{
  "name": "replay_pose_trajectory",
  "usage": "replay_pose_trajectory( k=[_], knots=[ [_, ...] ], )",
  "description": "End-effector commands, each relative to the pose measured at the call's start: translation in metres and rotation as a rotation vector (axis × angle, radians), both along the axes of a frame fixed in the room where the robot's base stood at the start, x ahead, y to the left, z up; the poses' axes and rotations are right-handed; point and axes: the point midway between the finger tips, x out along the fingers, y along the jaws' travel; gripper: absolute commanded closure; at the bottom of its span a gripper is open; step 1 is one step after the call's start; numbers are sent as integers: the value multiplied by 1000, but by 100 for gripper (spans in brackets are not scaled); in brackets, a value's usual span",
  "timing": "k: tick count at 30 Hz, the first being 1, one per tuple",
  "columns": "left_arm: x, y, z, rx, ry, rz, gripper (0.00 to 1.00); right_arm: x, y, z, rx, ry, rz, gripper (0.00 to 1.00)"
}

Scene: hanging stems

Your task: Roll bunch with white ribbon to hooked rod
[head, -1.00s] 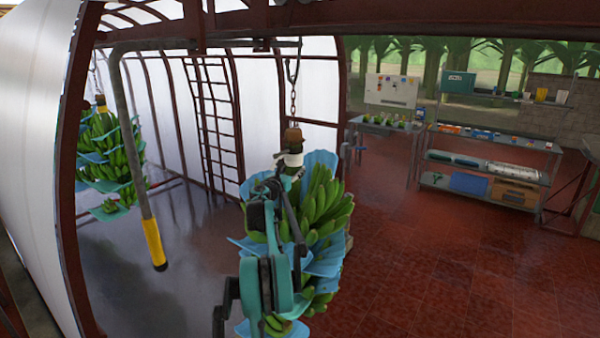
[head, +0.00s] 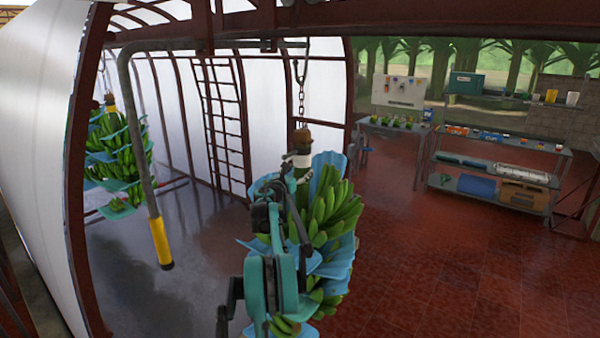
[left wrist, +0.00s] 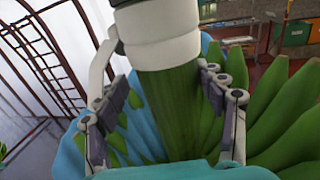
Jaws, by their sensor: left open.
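The bunch with the white ribbon (head: 303,161) is a green banana bunch with blue sheets between its hands. It hangs upright from a chain (head: 301,95) under the overhead rail. In the left wrist view the ribbon (left wrist: 160,42) wraps the stem above the fingers. My left gripper (head: 285,195) is at the stem just below the ribbon. Its open fingers (left wrist: 165,100) stand on either side of the green stem (left wrist: 168,105); I cannot tell whether they touch it. The hooked rod (head: 140,140), grey with a yellow lower end, hangs from the frame to the left. My right gripper is out of view.
Another bunch (head: 115,150) with blue sheets hangs at the far left. A ladder (head: 222,120) stands behind. Shelves (head: 495,165) and a small table (head: 392,128) stand at the back right. The red tiled floor (head: 440,260) is clear.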

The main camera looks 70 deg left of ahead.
Motion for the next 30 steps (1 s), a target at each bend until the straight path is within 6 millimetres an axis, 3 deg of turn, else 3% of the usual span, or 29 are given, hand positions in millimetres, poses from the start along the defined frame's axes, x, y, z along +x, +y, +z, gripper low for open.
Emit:
replay_pose_trajectory(
  k=[9,15,30],
  knots=[
    [-52,-46,0,-1,-1,4,30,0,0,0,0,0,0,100],
    [-74,-66,0,-1,-1,3,30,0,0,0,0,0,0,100],
    [-80,-73,-1,-1,-1,1,30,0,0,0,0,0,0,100]
  ],
)
